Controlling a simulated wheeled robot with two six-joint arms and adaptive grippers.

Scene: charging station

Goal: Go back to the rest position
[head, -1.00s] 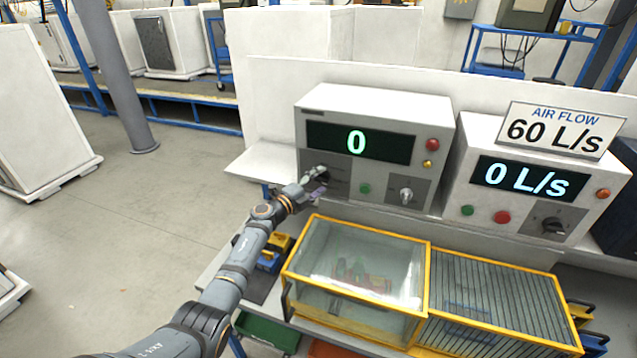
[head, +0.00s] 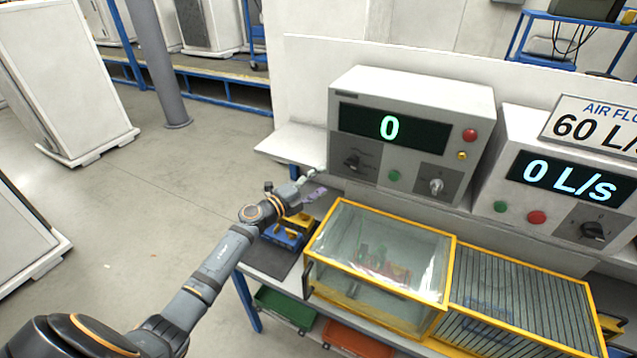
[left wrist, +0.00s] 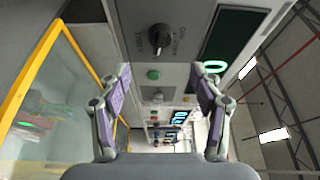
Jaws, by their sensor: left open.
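My left gripper (head: 318,182) is in front of the left control box (head: 412,132), to the left of its lower panel and apart from the black rotary knob (head: 352,159). In the left wrist view its two purple-padded fingers (left wrist: 161,98) are spread wide with nothing between them. The black knob (left wrist: 159,36) shows beyond the fingers there, with a green button (left wrist: 153,75) below it. The left display (head: 390,128) reads 0. My right gripper is in neither view.
A yellow-framed glass case (head: 378,255) stands below the box, with a slatted yellow-framed section (head: 520,305) to its right. The air-flow box (head: 560,190) reads 0 L/s under a 60 L/s sign. Blue and yellow items (head: 290,232) lie beneath my left forearm. Open floor lies left.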

